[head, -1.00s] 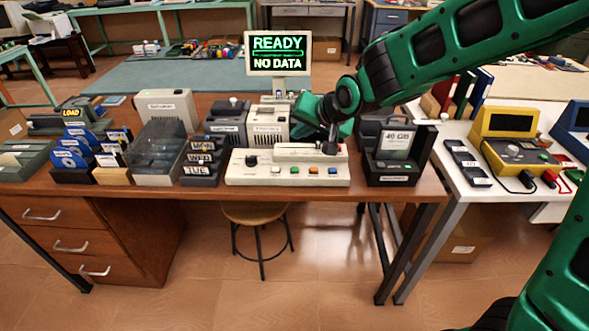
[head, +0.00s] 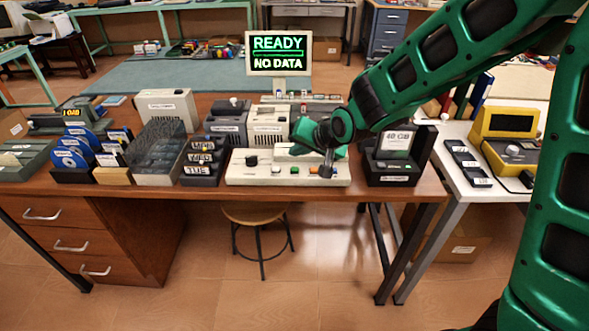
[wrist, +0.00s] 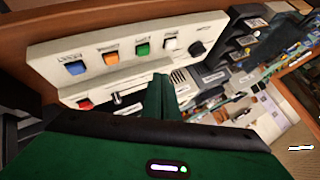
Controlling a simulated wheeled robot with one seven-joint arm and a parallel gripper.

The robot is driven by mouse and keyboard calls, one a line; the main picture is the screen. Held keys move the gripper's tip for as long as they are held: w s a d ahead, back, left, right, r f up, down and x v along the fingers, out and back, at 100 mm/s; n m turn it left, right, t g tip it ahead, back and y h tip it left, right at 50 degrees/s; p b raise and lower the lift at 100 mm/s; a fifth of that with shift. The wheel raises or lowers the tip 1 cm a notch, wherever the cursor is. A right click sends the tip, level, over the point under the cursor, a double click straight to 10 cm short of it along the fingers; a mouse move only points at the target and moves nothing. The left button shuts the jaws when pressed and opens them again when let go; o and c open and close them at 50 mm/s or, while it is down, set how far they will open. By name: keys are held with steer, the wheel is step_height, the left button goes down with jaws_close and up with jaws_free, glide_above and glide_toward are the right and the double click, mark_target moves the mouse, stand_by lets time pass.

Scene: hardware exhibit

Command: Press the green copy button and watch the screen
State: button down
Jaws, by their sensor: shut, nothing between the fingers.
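The green button (head: 295,169) sits in the front row of a cream console (head: 240,178), between a white button (head: 276,169) and an orange button (head: 313,170). It also shows in the wrist view (wrist: 142,48), uncovered. My gripper (head: 326,172) is shut and empty, over the right part of the console near the orange and blue buttons. In the wrist view its fingers (wrist: 160,90) point toward the green button, with an apparent gap. The screen (head: 278,54) behind the console reads "READY" above a green bar and "NO DATA".
A 40 GB cartridge stands in a black dock (head: 392,168) right of the console. A red button (wrist: 85,103) and a black slider lie behind the front row. A yellow device (head: 508,125) is on the right table.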

steer(key=shift+f, duration=1.5)
steer(key=shift+f, duration=0.1)
stand_by(0.9)
steer(key=shift+f, duration=0.25)
steer(key=shift+f, duration=0.4)
stand_by(0.7)
steer(key=shift+r, duration=0.85)
steer(key=shift+r, duration=2.5)
